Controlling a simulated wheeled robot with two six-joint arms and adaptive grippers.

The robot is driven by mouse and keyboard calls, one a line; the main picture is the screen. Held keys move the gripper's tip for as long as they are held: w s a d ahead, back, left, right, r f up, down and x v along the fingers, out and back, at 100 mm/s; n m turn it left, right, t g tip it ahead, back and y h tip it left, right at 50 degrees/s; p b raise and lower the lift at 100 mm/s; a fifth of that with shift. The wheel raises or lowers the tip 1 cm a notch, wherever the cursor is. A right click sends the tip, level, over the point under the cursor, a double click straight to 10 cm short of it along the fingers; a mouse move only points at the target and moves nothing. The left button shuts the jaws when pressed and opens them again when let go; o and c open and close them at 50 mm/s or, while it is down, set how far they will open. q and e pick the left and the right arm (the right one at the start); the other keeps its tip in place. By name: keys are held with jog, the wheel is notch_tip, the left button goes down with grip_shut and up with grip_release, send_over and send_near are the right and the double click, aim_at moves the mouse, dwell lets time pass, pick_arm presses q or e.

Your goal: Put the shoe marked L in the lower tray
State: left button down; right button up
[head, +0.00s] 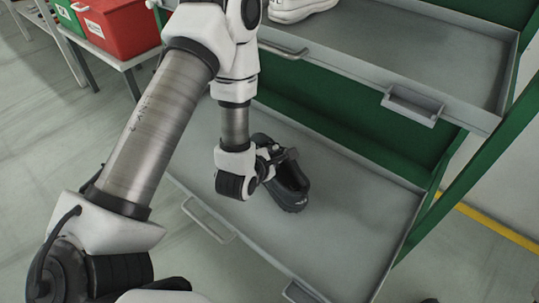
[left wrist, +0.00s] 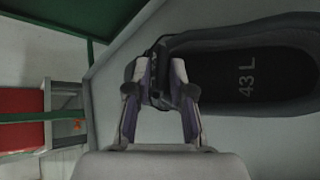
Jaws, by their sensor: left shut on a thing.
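A black shoe (head: 290,187) is in my left gripper (head: 273,160), inside the outline of the grey lower tray (head: 345,240). In the left wrist view the shoe (left wrist: 245,85) shows its dark insole with "43 L" printed on it. The fingers of my left gripper (left wrist: 158,88) are shut on the shoe's edge at one end. The shoe looks low over the tray floor; I cannot tell whether its sole touches it. My right gripper is not in view.
The upper tray (head: 400,60) overhangs the back of the lower tray and holds a white shoe (head: 298,8). Green rack posts (head: 480,160) stand on the right. A red bin (head: 120,28) sits on a bench at the upper left. The lower tray's right part is clear.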

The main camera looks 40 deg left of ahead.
aim_at(270, 142)
pick_arm(q)
jog(key=w+a, duration=0.4)
jog(key=shift+f+b, duration=0.25)
jog(key=shift+b, duration=0.15)
jog(key=shift+w+a+f+b, duration=0.1)
jog(key=shift+f+b, duration=1)
jog(key=shift+f, duration=0.7)
jog(key=c, duration=1)
grip_release()
